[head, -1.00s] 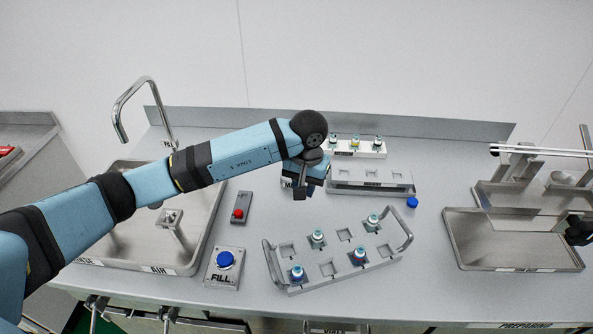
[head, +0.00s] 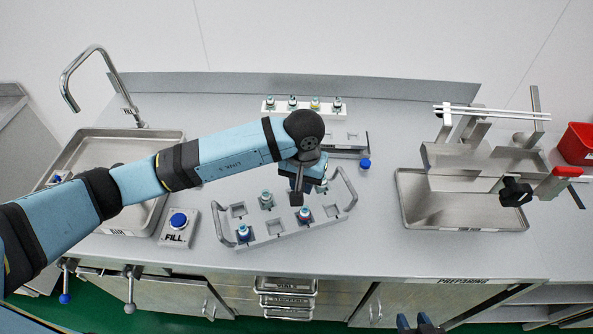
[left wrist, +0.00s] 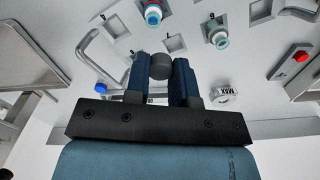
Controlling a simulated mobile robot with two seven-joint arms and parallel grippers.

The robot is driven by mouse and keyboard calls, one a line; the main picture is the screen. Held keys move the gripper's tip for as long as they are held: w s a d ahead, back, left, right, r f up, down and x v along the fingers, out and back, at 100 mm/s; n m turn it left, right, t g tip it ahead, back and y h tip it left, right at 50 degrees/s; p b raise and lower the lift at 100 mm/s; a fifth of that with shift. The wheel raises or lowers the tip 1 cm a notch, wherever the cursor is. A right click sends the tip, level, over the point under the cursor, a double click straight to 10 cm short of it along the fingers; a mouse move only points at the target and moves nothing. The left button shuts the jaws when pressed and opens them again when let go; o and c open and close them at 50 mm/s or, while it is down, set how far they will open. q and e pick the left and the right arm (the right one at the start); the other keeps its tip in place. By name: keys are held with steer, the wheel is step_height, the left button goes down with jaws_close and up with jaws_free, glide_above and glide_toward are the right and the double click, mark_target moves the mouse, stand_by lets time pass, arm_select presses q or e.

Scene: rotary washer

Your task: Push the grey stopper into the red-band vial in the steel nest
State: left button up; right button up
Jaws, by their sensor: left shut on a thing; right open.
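My left gripper (head: 312,184) is over the back right part of the handled steel nest (head: 275,237). In the left wrist view the gripper (left wrist: 160,72) is shut on the grey stopper (left wrist: 160,66), which sits between its fingertips. The red-band vial (head: 304,213) stands upright in a nest pocket, just in front of the gripper in the head view. It also shows in the left wrist view (left wrist: 153,14), apart from the stopper. My right gripper (head: 420,322) is open at the bottom edge of the head view, away from the nest.
Other vials stand in the nest, one at front left (head: 244,233) and one at back left (head: 266,200). The FILL button (head: 178,221) is left; a steel tray (head: 465,222) is right. The nest's looped handles rise at both ends.

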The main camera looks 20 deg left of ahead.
mark_target(305, 209)
arm_select(q)
steer(key=shift+s+d, duration=0.2)
steer(key=shift+d, duration=0.35)
steer(key=shift+f, duration=0.75)
steer(key=shift+f+b, duration=0.55)
steer(key=shift+f, duration=0.8)
step_height(305, 209, down, 2)
steer(key=shift+b, duration=1)
steer(key=shift+f, duration=0.15)
arm_select(e)
step_height(305, 209, down, 3)
steer(key=shift+w+d+f, duration=0.1)
steer(key=shift+w, duration=0.05)
arm_select(q)
steer(key=shift+r, duration=0.45)
steer(key=shift+b, duration=0.7)
arm_select(e)
steer(key=shift+f, duration=0.55)
arm_select(q)
steer(key=shift+f+b, duration=0.85)
steer(key=shift+b, duration=0.05)
arm_select(e)
steer(key=shift+f, duration=0.8)
